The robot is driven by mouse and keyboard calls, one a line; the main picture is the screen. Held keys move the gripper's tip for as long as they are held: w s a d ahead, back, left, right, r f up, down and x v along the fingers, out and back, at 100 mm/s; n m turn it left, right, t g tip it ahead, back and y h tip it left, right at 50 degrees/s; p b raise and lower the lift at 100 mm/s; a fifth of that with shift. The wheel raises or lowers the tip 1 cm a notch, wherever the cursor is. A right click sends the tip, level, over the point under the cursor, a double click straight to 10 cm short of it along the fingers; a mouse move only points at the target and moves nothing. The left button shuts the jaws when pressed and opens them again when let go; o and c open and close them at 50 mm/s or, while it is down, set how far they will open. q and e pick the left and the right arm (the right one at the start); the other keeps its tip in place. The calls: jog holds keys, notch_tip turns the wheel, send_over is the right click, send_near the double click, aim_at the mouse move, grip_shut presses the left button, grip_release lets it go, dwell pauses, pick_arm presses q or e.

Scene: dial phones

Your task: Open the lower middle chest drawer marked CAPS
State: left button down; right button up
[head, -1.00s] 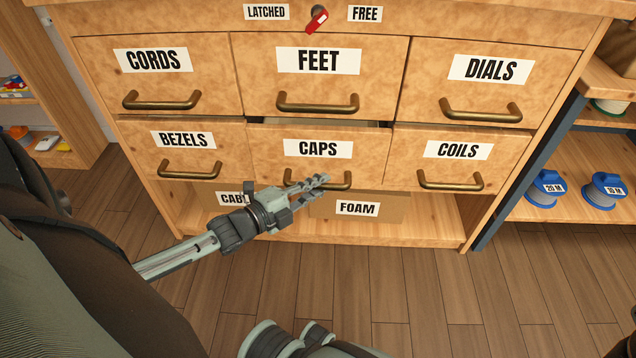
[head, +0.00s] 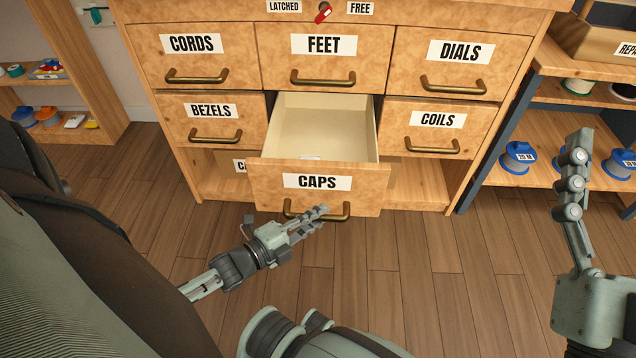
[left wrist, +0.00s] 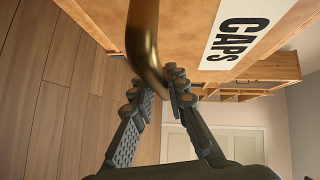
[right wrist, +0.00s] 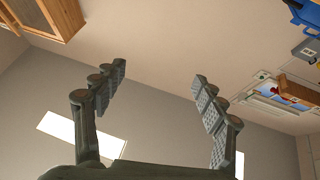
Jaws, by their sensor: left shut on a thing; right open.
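The CAPS drawer (head: 270,190) in the lower middle of the chest (head: 180,90) stands pulled well out, and its pale inside (head: 325,130) shows, with a small whitish thing near the front. In the left wrist view the fingers (left wrist: 152,85) close around the handle bar (left wrist: 145,40), beside the CAPS label (left wrist: 238,36). My right gripper (right wrist: 155,95) is open and empty, facing a wall; its arm shows at the right of the head view.
Drawers CORDS, FEET, DIALS, BEZELS and COILS (head: 437,125) are closed around it. A red latch lever (head: 323,13) sits above, between the LATCHED and FREE labels. Shelves with blue reels (head: 518,158) stand at right. The wooden floor (head: 400,290) in front is clear.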

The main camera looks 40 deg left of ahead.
pick_arm(q)
jog(key=s, duration=0.1)
jog(key=s+d+p, duration=0.1)
jog(key=s, duration=0.1)
jog(key=s+d, duration=0.1)
jog(key=shift+s+d, duration=0.15)
jog(key=shift+d, duration=0.1)
pick_arm(e)
notch_tip(320, 180, down, 6)
jog(key=w+g+h, duration=0.1)
jog(key=w+g, duration=0.1)
jog(key=g, duration=0.1)
jog(key=shift+g, duration=0.4)
jog(key=shift+d, duration=0.1)
pick_arm(q)
jog(key=c, duration=1.5)
grip_release()
jog(key=v, duration=1.2)
